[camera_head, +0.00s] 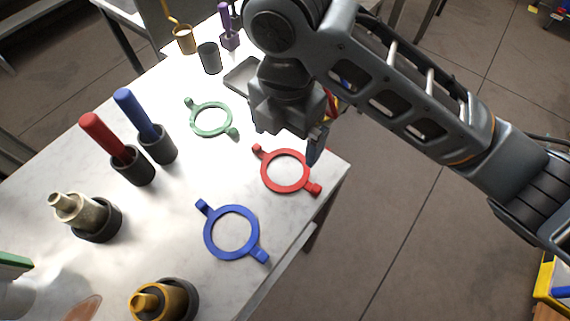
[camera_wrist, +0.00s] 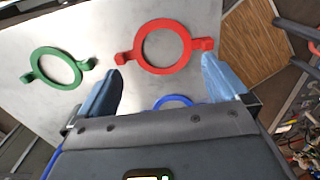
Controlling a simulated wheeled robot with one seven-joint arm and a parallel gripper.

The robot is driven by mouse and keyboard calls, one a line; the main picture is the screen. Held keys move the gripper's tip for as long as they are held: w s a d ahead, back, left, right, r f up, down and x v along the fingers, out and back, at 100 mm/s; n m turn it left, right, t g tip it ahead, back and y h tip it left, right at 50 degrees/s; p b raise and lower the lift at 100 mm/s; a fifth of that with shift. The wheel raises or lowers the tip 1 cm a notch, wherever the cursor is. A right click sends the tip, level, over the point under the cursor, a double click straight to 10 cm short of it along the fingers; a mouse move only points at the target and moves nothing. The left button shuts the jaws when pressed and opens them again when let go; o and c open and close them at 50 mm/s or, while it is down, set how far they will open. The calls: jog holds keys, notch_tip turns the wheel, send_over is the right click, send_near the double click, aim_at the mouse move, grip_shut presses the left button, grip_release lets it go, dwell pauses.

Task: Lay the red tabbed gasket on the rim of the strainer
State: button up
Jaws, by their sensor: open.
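The red tabbed gasket (camera_head: 264,172) lies flat on the table near its right edge, a ring with two tabs. In the wrist view the red gasket (camera_wrist: 138,52) lies just beyond my fingertips, its tabs left and right. My gripper (camera_wrist: 162,66) is open and empty, with a blue finger on either side. In the head view, one blue finger shows beside the gasket and my arm hides part of the hand. A beige fitting (camera_head: 78,210) and a brass fitting (camera_head: 150,302) sit in dark round holders at the left and front; I cannot tell which is the strainer.
A green gasket (camera_head: 194,121) and a blue gasket (camera_head: 210,232) lie flat either side of the red one. Red (camera_head: 100,135) and blue (camera_head: 135,110) handles stand in dark cups. A tray (camera_head: 238,75) and small cups are at the back.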

aim_at(288, 167)
notch_tip(288, 167, down, 7)
jog(key=shift+d+f+p, duration=0.15)
jog(key=shift+p, duration=0.3)
jog(key=shift+c, duration=0.5)
jog(key=c, duration=0.7)
